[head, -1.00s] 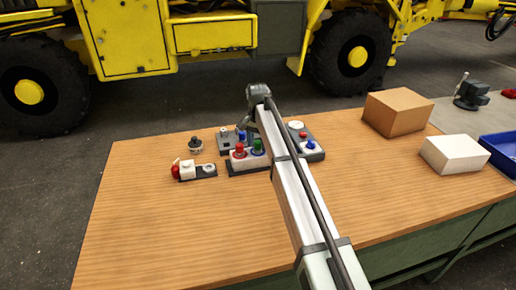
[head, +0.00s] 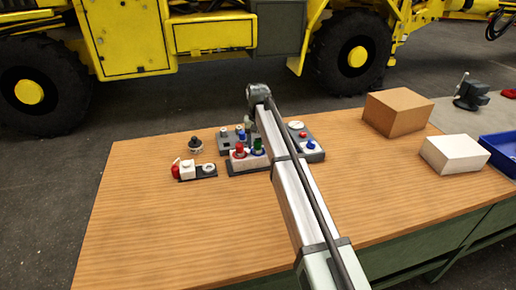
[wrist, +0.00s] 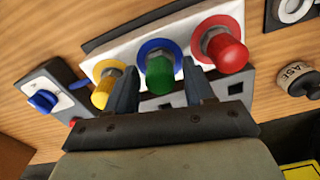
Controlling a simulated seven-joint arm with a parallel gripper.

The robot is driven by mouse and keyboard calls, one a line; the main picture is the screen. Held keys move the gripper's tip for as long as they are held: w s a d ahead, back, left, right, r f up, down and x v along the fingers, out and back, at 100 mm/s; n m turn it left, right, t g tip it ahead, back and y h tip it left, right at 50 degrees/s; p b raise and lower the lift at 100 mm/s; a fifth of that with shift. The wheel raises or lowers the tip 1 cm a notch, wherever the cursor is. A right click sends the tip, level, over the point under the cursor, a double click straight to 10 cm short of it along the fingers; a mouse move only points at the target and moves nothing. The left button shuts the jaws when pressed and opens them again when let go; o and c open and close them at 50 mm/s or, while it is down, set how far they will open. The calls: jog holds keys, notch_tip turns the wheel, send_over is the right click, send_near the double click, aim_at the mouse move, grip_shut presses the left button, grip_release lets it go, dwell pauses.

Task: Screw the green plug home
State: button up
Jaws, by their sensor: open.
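The green plug (wrist: 159,76) stands in a blue ring (wrist: 154,46) on a white block (wrist: 135,40), in the middle of a row of three plugs. My gripper (wrist: 160,84) is open, with one finger on each side of the green plug; I cannot tell whether they touch it. In the head view my gripper (head: 256,138) is over the green plug (head: 258,146), partly hidden by my arm.
The red plug (wrist: 226,52) in its red ring and the yellow plug (wrist: 102,92) flank the green one closely. A blue-knobbed unit (wrist: 44,98) is at the left. A brown box (head: 398,112) and white box (head: 455,153) stand right; the front bench is clear.

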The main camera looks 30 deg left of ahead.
jog(key=n, duration=0.8)
dwell(0.4)
grip_shut()
dwell(0.3)
